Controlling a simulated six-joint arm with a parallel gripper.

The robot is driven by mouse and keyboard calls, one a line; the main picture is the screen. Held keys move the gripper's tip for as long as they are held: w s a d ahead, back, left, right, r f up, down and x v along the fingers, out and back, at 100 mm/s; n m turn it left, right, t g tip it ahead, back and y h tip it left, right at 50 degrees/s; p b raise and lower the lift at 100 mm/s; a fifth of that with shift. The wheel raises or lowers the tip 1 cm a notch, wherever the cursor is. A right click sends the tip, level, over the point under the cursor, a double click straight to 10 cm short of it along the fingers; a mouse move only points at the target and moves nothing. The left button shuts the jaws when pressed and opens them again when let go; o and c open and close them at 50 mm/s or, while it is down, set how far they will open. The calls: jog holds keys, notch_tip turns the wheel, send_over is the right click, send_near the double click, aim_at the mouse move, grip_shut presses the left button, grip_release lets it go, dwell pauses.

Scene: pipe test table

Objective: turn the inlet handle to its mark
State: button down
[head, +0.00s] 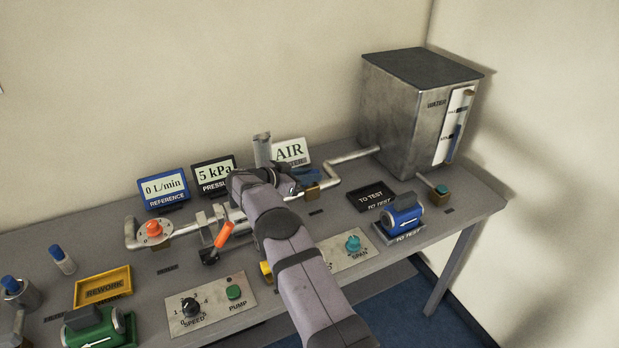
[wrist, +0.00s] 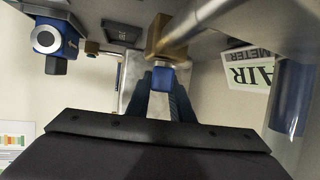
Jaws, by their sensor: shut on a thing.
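The inlet handle is blue and sits on a brass valve (head: 312,190) in the pipe that runs to the water tank. In the wrist view the blue handle (wrist: 163,78) shows end-on, below the brass valve body (wrist: 166,42). My gripper (wrist: 162,100) is shut on the handle, with one finger on each side. In the head view my gripper (head: 290,183) is beside the valve, and my arm hides part of the pipe. I cannot make out the handle's mark or its exact angle in either view.
The metal water tank (head: 408,105) stands at the back right. The AIR meter sign (head: 290,152) is close behind my gripper. An orange handle (head: 223,234) stands up left of my arm. A blue TO TEST unit (head: 403,217) sits to the right.

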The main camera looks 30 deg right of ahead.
jog(key=shift+d+r, duration=0.1)
jog(key=shift+r, duration=0.15)
jog(key=c, duration=1.6)
grip_release()
jog(key=shift+o, duration=0.2)
jog(key=shift+f, duration=0.1)
jog(key=shift+a, duration=0.45)
jog(key=b+v, duration=0.2)
jog(key=v, duration=0.4)
jog(key=shift+s+a+r, duration=0.15)
jog(key=shift+s+r, duration=0.05)
